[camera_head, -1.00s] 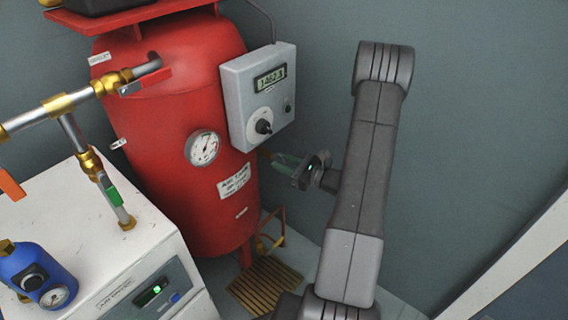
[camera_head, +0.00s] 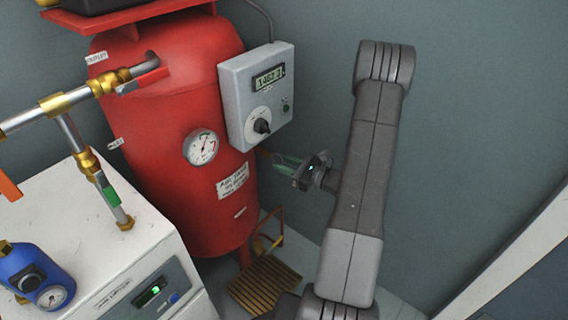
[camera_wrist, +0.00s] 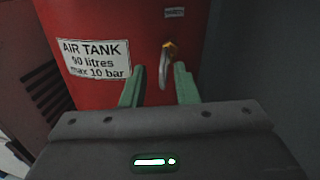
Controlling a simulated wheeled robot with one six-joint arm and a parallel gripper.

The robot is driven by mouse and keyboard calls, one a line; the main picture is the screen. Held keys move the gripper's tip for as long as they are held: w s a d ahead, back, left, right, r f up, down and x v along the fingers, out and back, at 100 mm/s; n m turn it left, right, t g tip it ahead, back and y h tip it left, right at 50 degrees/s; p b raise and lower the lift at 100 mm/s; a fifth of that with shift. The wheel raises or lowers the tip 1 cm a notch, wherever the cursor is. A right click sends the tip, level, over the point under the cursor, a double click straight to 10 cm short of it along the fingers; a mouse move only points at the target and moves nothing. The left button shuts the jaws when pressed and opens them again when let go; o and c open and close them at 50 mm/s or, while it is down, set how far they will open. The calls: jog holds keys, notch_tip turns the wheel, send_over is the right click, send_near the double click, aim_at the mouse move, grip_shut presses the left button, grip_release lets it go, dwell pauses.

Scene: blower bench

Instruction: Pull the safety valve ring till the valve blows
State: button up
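The red air tank (camera_head: 180,110) stands in the head view, with its label facing my arm. In the wrist view a brass fitting (camera_wrist: 170,46) comes out of the tank beside the label, and a grey metal ring (camera_wrist: 163,68) hangs from it. My gripper (camera_wrist: 158,78) is open; its two green fingers stand apart, with the ring seen between their tips, nearer the right one. I cannot tell whether the ring lies within the fingers' depth or just beyond. In the head view my gripper (camera_head: 280,158) is beside the tank, under the control box; the ring is not discernible there.
The grey control box (camera_head: 258,95) with a display sits just above my gripper. A pressure gauge (camera_head: 201,147) is on the tank. The wall to the right is clear.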

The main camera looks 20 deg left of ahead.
jog(key=s+d+p, duration=0.1)
jog(key=s+d, duration=0.1)
jog(key=d, duration=1.1)
jog(key=shift+s+d+p, duration=0.15)
jog(key=shift+d+p, duration=0.15)
jog(key=shift+p, duration=0.1)
jog(key=shift+a, duration=0.1)
jog(key=a, duration=0.4)
jog(key=w+a+b, duration=0.1)
jog(key=a, duration=0.4)
jog(key=w+a, duration=0.1)
jog(key=a, duration=0.4)
jog(key=shift+w+b, duration=0.25)
jog(key=shift+b, duration=0.1)
jog(key=shift+d, duration=0.1)
